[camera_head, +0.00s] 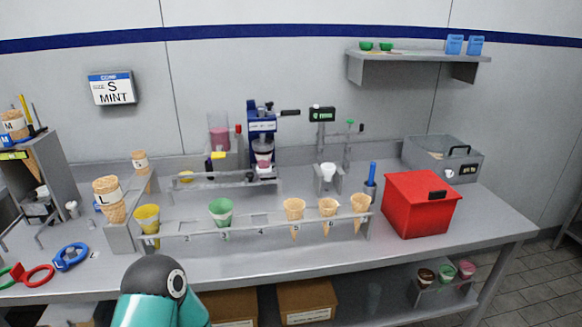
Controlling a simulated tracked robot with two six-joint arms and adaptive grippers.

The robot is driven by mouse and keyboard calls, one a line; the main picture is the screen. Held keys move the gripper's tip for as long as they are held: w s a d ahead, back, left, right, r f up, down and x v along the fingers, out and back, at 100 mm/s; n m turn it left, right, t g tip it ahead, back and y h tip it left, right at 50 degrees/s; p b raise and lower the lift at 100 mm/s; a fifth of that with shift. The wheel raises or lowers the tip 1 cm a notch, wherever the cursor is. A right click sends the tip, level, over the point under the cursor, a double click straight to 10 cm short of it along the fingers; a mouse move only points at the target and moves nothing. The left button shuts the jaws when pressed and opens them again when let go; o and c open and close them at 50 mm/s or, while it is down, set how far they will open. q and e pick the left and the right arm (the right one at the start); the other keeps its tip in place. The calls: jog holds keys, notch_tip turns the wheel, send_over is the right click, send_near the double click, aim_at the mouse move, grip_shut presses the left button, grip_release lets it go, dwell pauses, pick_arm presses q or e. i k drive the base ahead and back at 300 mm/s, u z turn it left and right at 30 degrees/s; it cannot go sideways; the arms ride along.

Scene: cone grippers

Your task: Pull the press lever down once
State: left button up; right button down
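The press (261,135) is a dark blue machine standing at the back middle of the counter, against the wall. Its lever (290,113) has a dark handle that sticks out to the right near the press's top, roughly level. A cup with pink contents (263,159) sits in the lower part of the press. A teal and black link of my own arm shows at the bottom left of centre. Neither gripper is in view, and nothing touches the lever.
A rack (265,235) with several cones and cups runs across the counter in front of the press. A green display (322,114) on a post stands right of the lever. A red box (421,204) and a grey bin (442,158) are at the right.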

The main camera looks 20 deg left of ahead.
aim_at(293, 112)
jog(key=z, duration=0.3)
jog(key=k, duration=0.85)
jog(key=u, duration=0.7)
jog(key=i, duration=1)
